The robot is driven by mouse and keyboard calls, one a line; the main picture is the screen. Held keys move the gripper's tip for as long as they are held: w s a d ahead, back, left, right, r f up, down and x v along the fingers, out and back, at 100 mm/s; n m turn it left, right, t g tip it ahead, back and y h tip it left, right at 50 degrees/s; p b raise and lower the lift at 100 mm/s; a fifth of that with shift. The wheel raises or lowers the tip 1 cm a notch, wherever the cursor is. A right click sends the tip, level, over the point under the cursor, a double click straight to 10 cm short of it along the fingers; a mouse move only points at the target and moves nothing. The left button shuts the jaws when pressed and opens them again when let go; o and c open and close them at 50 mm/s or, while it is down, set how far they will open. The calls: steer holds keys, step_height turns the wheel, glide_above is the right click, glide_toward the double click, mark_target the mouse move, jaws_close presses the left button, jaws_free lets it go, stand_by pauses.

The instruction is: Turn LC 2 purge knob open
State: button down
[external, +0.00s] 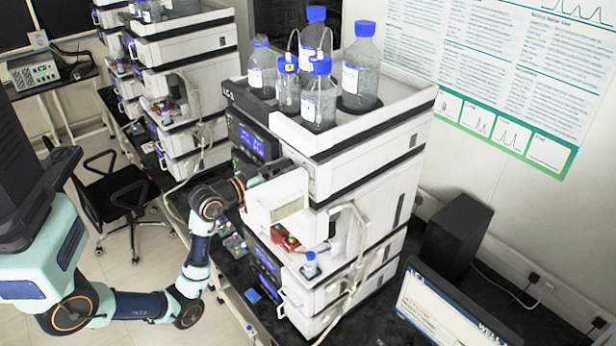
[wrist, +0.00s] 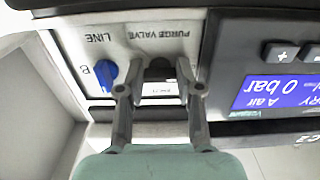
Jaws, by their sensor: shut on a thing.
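The purge valve knob (wrist: 158,68) is a dark knob on the white panel under the upside-down "PURGE VALVE" lettering in the wrist view. My gripper (wrist: 158,85) has one finger on each side of it and is shut on it. The fingers partly cover the knob, so its turn angle is hard to read. In the external view my gripper (external: 256,180) reaches the front of the near stack (external: 345,180), whose top label is small. There the knob is hidden.
A blue LINE knob (wrist: 106,75) sits just beside my left finger in the wrist view. A lit display (wrist: 275,92) with buttons is on the right. Solvent bottles (external: 362,72) stand in the tray on top. A monitor (external: 450,308) stands at lower right.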

steer(key=c, duration=1)
jaws_free()
steer(key=shift+c, duration=0.2)
steer(key=v, duration=0.7)
steer(key=shift+a, duration=0.2)
steer(key=shift+s, duration=0.15)
